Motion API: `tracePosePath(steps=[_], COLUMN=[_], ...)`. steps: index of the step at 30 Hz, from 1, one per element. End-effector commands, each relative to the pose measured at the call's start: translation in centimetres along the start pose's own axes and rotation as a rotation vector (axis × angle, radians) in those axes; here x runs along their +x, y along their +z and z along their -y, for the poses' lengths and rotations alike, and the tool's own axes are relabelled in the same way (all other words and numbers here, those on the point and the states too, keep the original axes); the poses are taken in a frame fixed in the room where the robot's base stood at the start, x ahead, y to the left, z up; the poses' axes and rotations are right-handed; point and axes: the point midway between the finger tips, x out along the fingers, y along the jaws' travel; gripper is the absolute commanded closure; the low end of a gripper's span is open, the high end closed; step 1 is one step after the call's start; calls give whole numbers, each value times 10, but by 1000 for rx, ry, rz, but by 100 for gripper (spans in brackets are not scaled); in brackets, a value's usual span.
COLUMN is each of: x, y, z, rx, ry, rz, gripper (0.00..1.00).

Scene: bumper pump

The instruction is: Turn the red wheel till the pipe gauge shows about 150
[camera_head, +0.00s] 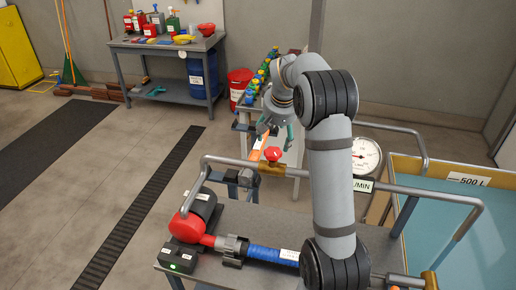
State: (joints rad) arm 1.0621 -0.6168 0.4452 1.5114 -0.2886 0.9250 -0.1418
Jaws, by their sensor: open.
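The red wheel (273,154) sits on a brass valve on the grey pipe (225,161) in the middle of the view. The round white pipe gauge (367,156) stands on the same pipe, to the right of my arm. Its needle and numbers are too small to read.
The grey bench (225,218) below carries a red and black pump (190,225) and a blue hose (272,254). A 500 L tank (482,205) stands at right. A table with several bottles (262,82) is behind my gripper.

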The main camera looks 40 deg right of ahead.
Motion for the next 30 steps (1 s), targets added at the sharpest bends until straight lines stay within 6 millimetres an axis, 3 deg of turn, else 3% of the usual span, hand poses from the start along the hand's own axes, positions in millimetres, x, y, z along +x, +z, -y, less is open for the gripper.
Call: tracePosePath(steps=[15, 21, 30], x=[83, 96, 98], y=[0, 0, 1], z=[1, 2, 2], rx=[0, -1, -1], ry=[-1, -2, -2], rz=[4, 1, 0], gripper=[31, 31, 34])
